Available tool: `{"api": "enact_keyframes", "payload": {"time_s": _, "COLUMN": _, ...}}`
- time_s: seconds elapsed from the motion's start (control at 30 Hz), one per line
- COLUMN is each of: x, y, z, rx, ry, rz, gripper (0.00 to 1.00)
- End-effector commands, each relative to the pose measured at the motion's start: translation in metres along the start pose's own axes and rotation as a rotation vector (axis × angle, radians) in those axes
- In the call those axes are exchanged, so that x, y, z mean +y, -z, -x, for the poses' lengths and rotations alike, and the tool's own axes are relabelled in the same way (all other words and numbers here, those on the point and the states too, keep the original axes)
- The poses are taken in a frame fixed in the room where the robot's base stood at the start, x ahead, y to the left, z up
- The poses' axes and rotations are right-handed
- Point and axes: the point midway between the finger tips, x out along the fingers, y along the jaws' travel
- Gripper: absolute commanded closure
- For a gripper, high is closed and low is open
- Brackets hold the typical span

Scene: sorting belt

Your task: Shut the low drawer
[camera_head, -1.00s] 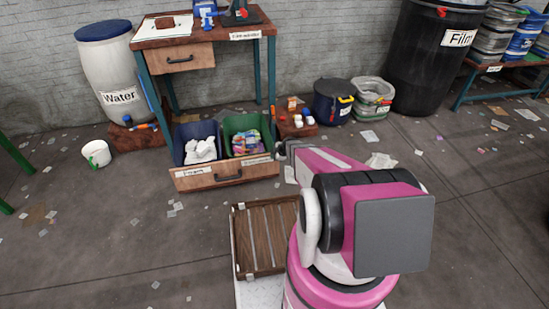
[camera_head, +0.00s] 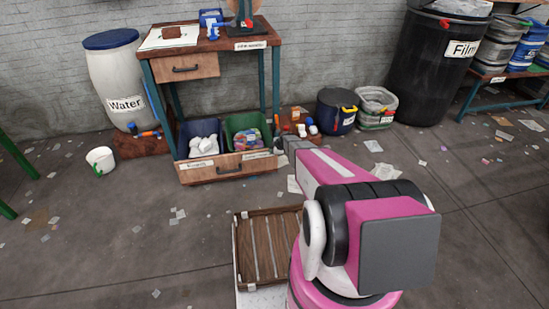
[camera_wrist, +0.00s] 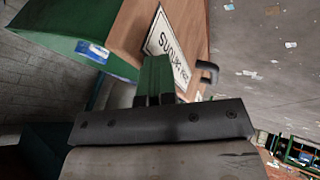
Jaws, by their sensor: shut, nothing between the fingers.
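The low drawer (camera_head: 228,174) is under the wooden workbench (camera_head: 217,43) and stands partly open. Its wooden front has a dark handle and two white labels. A blue bin (camera_head: 181,141) with white pieces and a green bin (camera_head: 231,122) with colourful packets sit in it. My gripper (camera_head: 281,146) is shut and empty at the right end of the drawer front. In the wrist view the closed fingers (camera_wrist: 155,78) point at the labelled front (camera_wrist: 135,25), beside the handle (camera_wrist: 208,72). Contact with the front is hard to tell.
Small bottles and a dark bucket (camera_head: 336,110) stand right of the low drawer. A white water barrel (camera_head: 117,85) and a small white bucket (camera_head: 100,160) are at left. A slatted wooden tray (camera_head: 265,247) is near my base.

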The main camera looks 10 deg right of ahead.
Motion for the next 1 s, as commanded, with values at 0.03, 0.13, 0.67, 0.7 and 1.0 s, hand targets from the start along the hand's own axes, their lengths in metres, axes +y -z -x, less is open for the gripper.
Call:
{"api": "enact_keyframes", "payload": {"time_s": 0.03, "x": 0.012, "y": -0.001, "z": -0.008, "rx": 0.000, "ry": -0.001, "rz": 0.000, "gripper": 1.00}}
{"api": "enact_keyframes", "payload": {"time_s": 0.13, "x": 0.029, "y": -0.001, "z": -0.017, "rx": 0.000, "ry": -0.002, "rz": 0.000, "gripper": 1.00}}
{"api": "enact_keyframes", "payload": {"time_s": 0.67, "x": 0.113, "y": -0.001, "z": -0.061, "rx": 0.000, "ry": -0.002, "rz": -0.001, "gripper": 1.00}}
{"api": "enact_keyframes", "payload": {"time_s": 0.7, "x": 0.118, "y": -0.001, "z": -0.064, "rx": 0.000, "ry": -0.002, "rz": 0.000, "gripper": 1.00}}
{"api": "enact_keyframes", "payload": {"time_s": 1.0, "x": 0.142, "y": -0.001, "z": -0.076, "rx": -0.001, "ry": -0.001, "rz": 0.000, "gripper": 1.00}}
